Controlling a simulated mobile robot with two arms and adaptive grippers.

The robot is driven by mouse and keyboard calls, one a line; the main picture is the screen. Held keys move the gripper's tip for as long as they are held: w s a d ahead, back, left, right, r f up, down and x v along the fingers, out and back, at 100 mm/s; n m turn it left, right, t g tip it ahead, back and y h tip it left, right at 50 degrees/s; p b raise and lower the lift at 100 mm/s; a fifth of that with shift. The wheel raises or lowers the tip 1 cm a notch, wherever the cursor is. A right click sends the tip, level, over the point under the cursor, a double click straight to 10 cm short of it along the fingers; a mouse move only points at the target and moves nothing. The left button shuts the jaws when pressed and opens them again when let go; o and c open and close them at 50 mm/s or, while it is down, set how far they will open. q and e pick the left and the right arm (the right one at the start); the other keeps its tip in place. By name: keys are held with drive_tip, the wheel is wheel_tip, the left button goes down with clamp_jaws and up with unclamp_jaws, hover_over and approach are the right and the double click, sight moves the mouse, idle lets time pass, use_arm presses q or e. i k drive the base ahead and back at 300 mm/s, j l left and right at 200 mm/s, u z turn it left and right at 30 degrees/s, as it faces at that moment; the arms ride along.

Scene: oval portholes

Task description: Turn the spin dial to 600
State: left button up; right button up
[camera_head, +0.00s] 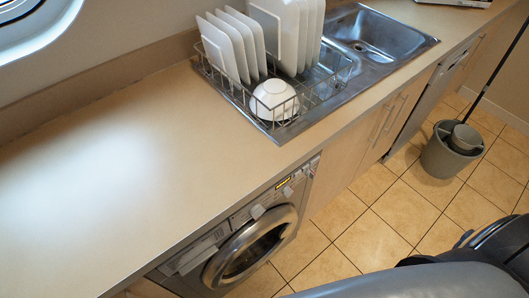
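The washing machine (222,240) stands under the counter, with its control panel along the top front and a round door (250,247) below. Two pale knobs show on the panel: one left knob (257,211) and one right knob (288,191), near a small lit yellow display (283,183). Which knob is the spin dial, and where it points, is too small to tell. Neither of my grippers is in view. Only grey and black parts of my own body show at the bottom right, apart from the machine.
The beige counter (110,190) is clear at left. A wire rack (290,125) with white plates and a bowl (274,100) stands beside the sink (372,42). A grey mop bucket (447,157) stands on the tiled floor (390,208), which is otherwise free before the cabinets.

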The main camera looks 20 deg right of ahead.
sight(310, 173)
drive_tip(key=z, duration=1.1)
